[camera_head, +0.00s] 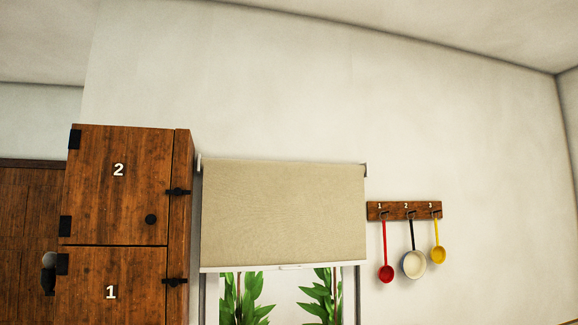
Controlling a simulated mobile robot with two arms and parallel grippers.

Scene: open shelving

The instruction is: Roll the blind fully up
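The beige roller blind (284,213) hangs over the window in the head view. It covers the upper part of the window, and its white bottom bar (283,267) has a small pull tab near the middle. Below the bar, the window opening (285,298) shows green leaves at left and right. Neither of my grippers is in view.
A tall wooden cabinet (118,200) with doors numbered 1 and 2 stands close to the blind's left side. To the right, a wooden hook rack (404,216) holds a red ladle (386,273), a white-and-black pan (414,264) and a yellow ladle (438,255).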

